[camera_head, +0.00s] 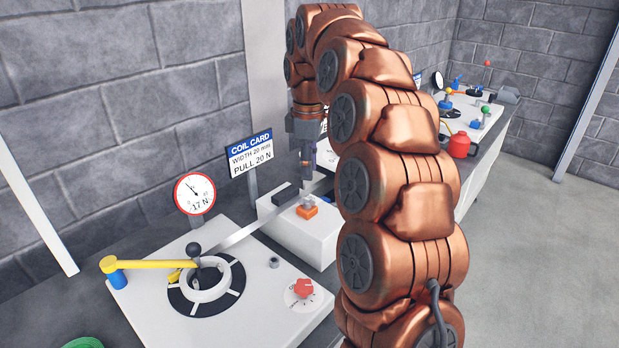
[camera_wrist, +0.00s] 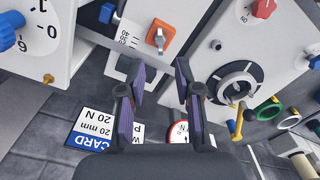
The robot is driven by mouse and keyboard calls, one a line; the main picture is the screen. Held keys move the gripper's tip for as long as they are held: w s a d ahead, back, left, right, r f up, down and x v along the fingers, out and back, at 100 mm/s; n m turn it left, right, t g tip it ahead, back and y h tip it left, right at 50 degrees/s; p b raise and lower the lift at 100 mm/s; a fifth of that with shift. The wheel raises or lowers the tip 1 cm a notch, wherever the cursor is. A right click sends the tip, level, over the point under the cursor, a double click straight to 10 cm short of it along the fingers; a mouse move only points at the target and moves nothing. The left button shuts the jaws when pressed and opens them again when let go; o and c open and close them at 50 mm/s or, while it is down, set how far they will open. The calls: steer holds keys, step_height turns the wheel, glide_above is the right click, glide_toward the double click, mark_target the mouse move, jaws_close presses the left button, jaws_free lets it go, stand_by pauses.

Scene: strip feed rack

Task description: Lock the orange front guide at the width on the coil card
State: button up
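The orange front guide (camera_head: 307,211) sits on top of a white block (camera_head: 290,233) beside the metal strip. In the wrist view the orange guide (camera_wrist: 152,46) carries a small grey lever, next to a scale with upside-down numbers (camera_wrist: 127,40). The coil card (camera_head: 251,153) reads width 20 mm, pull 20 N; it also shows upside down in the wrist view (camera_wrist: 92,125). My gripper (camera_wrist: 156,66) is open and empty, its two fingers apart. In the head view my gripper (camera_head: 307,170) points down above and behind the guide, not touching it.
A round gauge (camera_head: 195,194) reads about 17 N. A yellow arm (camera_head: 150,264) on a blue post reaches towards the coil hub (camera_head: 205,284). A red knob (camera_head: 303,287) is on the same white table (camera_head: 250,325). A red can (camera_head: 461,145) stands on the far bench.

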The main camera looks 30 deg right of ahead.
step_height(320, 180, up, 4)
steer(key=shift+f, duration=0.1)
stand_by(0.6)
steer(key=s+a+f+m+p, duration=0.15)
steer(key=s+a, duration=0.25)
steer(key=s, duration=0.4)
steer(key=s+a+m+p, duration=0.1)
steer(key=s+a+m, duration=0.1)
steer(key=s+a, duration=0.4)
steer(key=s+f+m+g+p, duration=0.1)
steer(key=s+f+m, duration=0.2)
steer(key=s, duration=0.8)
steer(key=s+a+f+m+p, duration=0.1)
steer(key=s+f+m, duration=0.3)
steer(key=s+f, duration=0.3)
steer(key=s, duration=0.4)
steer(key=shift+s+a+g+p, duration=0.2)
steer(key=shift+g+p, duration=0.1)
steer(key=shift+g, duration=0.1)
steer(key=shift+o, duration=0.8)
steer(key=shift+d, duration=0.1)
